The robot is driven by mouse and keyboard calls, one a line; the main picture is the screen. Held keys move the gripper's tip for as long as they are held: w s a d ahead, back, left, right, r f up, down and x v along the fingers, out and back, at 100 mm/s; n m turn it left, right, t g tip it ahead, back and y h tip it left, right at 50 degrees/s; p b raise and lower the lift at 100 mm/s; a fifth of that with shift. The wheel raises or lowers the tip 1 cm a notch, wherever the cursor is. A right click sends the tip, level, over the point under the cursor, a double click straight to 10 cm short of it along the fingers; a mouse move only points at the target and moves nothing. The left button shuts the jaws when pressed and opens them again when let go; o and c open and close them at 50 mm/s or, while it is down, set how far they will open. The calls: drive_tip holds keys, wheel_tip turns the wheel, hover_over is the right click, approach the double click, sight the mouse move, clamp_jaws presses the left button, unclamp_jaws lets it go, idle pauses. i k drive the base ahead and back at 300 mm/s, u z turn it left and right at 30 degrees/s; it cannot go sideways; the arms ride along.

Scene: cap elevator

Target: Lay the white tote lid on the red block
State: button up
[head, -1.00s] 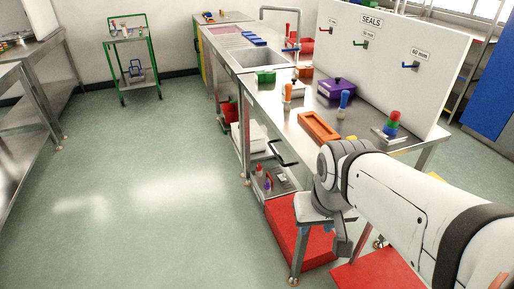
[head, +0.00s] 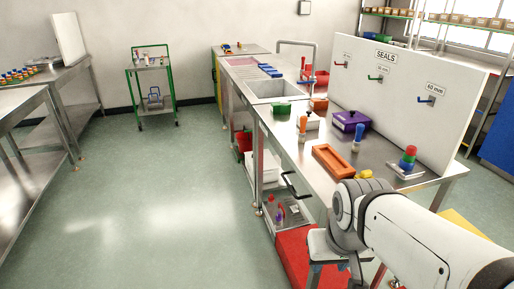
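A white tote (head: 265,168) stands low under the long steel bench. Its top is partly hidden by the bench, and I cannot tell whether a separate lid lies on it. A large red block (head: 294,252) stands on the floor below the near end of the bench, partly covered by my arm. My arm comes in from the lower right. My gripper (head: 357,272) shows only in part below the wrist, to the right of the red block's visible face. Its fingers are not clear, and I see no lid in it.
The steel bench (head: 290,150) carries an orange tray (head: 333,161), a purple box (head: 350,121) and a stacked-ring stand (head: 406,162). A low shelf (head: 287,213) holds small bottles. A green trolley (head: 152,88) stands at the back. The floor on the left is clear.

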sight(302, 250)
drive_tip(key=u, duration=0.7)
drive_tip(key=i, duration=1.75)
drive_tip(key=u, duration=0.55)
drive_tip(key=i, duration=1.7)
drive_tip(key=z, duration=0.8)
drive_tip(key=i, duration=1.3)
drive_tip(key=z, duration=0.65)
drive_tip(key=k, duration=0.9)
drive_tip(key=z, duration=0.15)
drive_tip(key=i, duration=0.5)
drive_tip(key=u, duration=0.05)
